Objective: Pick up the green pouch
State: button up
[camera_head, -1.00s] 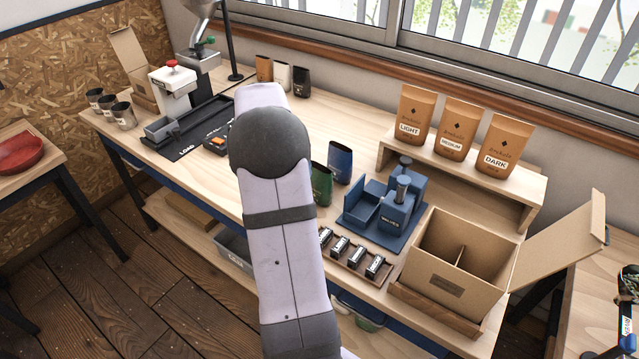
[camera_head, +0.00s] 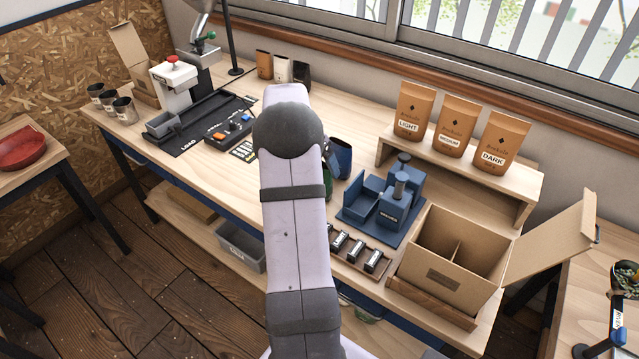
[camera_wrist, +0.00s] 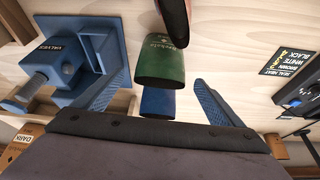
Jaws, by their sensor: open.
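The green pouch (camera_wrist: 162,64) stands near the middle of the wrist view, its dark open-looking top edge towards my gripper. In the head view only a sliver of the green pouch (camera_head: 329,182) shows beside my arm. My gripper (camera_wrist: 157,80) is open, with blue textured fingers left and right of the pouches in the wrist view. Nothing is held between them. The blue pouch (camera_wrist: 157,103) sits just below the green one in that view, and also shows in the head view (camera_head: 342,158). My arm hides the gripper in the head view.
A dark reddish pouch-like thing (camera_wrist: 174,18) is close above the green pouch in the wrist view. A blue valve press (camera_head: 388,200) and an open cardboard box (camera_head: 447,284) stand to the right. A control box (camera_head: 228,131) lies left. Labelled bags stand on the shelf (camera_head: 520,178).

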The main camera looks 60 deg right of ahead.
jog(key=shift+p+x, duration=0.9)
jog(key=shift+x, duration=1.1)
jog(key=c, duration=1.4)
